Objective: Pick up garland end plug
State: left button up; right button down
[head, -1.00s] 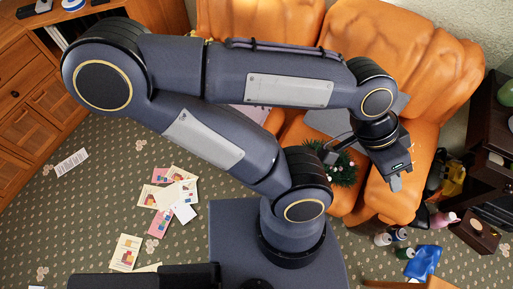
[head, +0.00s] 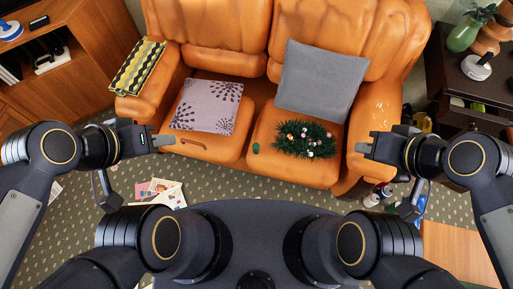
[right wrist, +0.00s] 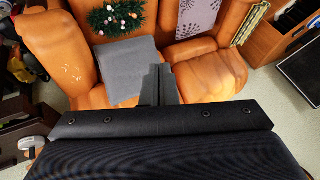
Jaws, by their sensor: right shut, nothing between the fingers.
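The green garland (head: 306,139) with small white and orange balls lies on the right seat of the orange sofa. It also shows in the right wrist view (right wrist: 118,18). A small dark green piece (head: 256,148) lies on the sofa seat left of the garland; I cannot tell for certain that it is the end plug. My left gripper (head: 162,140) is in front of the sofa's left seat, apart from the garland; its finger gap is unclear. My right gripper (head: 363,148) is by the right armrest, shut and empty; its fingers (right wrist: 157,85) show together in the right wrist view.
A grey cushion (head: 320,80) leans on the sofa back behind the garland. A patterned pale cushion (head: 207,106) and a thin brown item (head: 193,143) are on the left seat. Papers (head: 160,192) lie on the carpet. A dark cabinet (head: 455,75) stands right.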

aim_at(255, 146)
jog(key=i+j+z, duration=0.2)
jog(key=j, duration=0.45)
jog(key=i+j+z, duration=0.2)
jog(key=j, duration=0.45)
jog(key=j+z, duration=0.2)
jog(key=j, duration=0.45)
